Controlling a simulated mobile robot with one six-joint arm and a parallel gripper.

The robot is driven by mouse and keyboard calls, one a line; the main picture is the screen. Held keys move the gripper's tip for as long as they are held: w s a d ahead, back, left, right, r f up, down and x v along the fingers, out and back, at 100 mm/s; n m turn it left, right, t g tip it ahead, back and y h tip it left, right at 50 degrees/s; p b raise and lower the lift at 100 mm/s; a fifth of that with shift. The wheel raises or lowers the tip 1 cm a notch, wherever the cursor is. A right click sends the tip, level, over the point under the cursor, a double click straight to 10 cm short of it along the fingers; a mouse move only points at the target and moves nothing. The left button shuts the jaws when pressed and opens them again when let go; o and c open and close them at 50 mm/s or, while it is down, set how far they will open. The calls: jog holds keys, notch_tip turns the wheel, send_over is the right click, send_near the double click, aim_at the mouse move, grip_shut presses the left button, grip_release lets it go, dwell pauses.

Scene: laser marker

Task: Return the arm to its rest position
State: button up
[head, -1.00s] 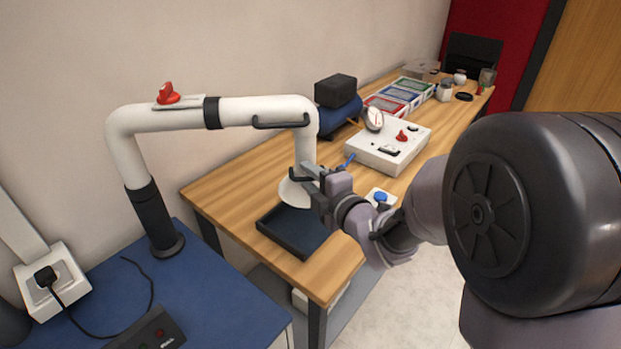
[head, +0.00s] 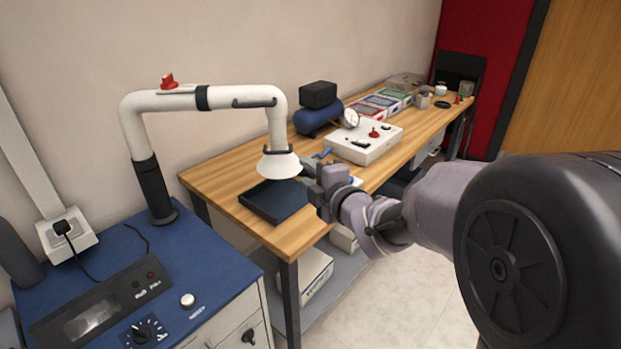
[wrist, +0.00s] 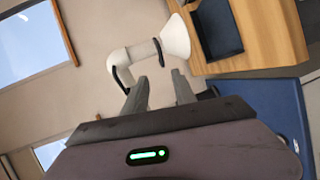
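My gripper (head: 311,178) is at the end of my arm, reaching in from the right in the head view, in front of the wooden bench's near end. In the wrist view my gripper (wrist: 158,88) has its two fingers apart with nothing between them. The white extraction arm (head: 240,98) with its cone-shaped hood (head: 279,164) stands behind and left of my gripper. The hood hangs over a dark tray (head: 272,203) on the bench. The hood also shows beyond the fingers in the wrist view (wrist: 176,38).
The wooden bench (head: 225,170) carries a white control box (head: 365,142), a blue compressor (head: 315,118) and several coloured boxes. A blue-topped cabinet (head: 195,243) with a knob panel stands at front left. Bare floor (head: 380,290) lies right of the bench.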

jog(key=s+d+r+m+g+h, duration=0.2)
jog(key=s+d+m+h, duration=0.6)
jog(key=d+m, duration=0.45)
jog(key=s+f+m+g+y, duration=0.1)
jog(key=s+f+m+g, duration=0.2)
jog(key=s+m, duration=0.4)
jog(key=s+f+m+g+y, duration=0.1)
jog(key=s+m, duration=0.7)
jog(key=s, duration=1.1)
jog(key=shift+f+g, duration=0.9)
jog(key=shift+g, duration=0.2)
jog(key=shift+d, duration=0.1)
